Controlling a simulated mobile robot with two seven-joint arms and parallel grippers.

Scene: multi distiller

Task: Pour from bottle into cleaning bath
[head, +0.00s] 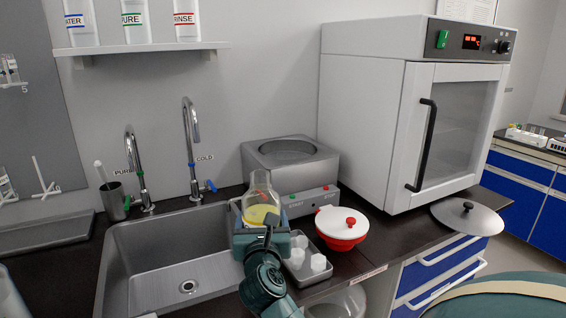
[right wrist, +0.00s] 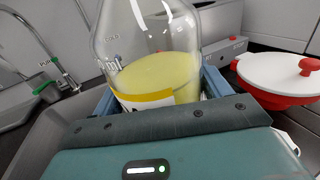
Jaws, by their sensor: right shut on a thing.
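A clear glass bottle (head: 257,192) with yellow liquid in its lower part is held in my right gripper (head: 260,213). In the right wrist view the bottle (right wrist: 150,50) stands between the two blue fingers, close to upright, with a yellow and white label. The cleaning bath (head: 320,172) is a steel box with an open round basin on top and a control panel in front. It stands behind and to the right of the bottle. The bottle's mouth is left of the basin, not over it. My left gripper is not in view.
A sink (head: 130,275) with two taps lies left. A red bowl with a white lid (head: 342,222) and a tray of white cups (head: 300,272) stand in front of the bath. A steel lid (head: 467,217) lies right, before a large oven (head: 400,110).

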